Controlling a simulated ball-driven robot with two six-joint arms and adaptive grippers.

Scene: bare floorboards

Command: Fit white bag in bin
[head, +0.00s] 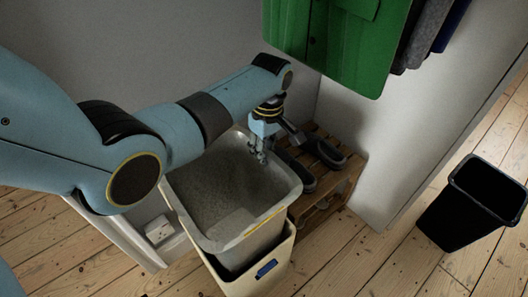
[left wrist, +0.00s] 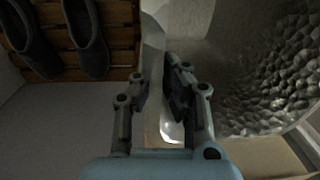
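The white bag (head: 232,185), greyish and crumpled inside, is spread open in the top of the cream bin (head: 258,284). Its rim stands above the bin's front wall, and a dark gap shows between them at the front right. My left gripper (head: 261,152) points down at the bag's far edge. In the left wrist view, the two fingers (left wrist: 155,84) stand apart, with a pale strip of bag edge between them; I cannot tell if they touch it. The bag's crumpled inside (left wrist: 262,85) lies to the right. My right gripper is not in view.
A wooden shoe rack (head: 345,185) with dark shoes (head: 328,153) stands right behind the bin. A green jacket (head: 345,45) hangs above it. A black bin (head: 470,208) stands at the right. A small white box (head: 160,230) lies left of the cream bin. Floor at front right is clear.

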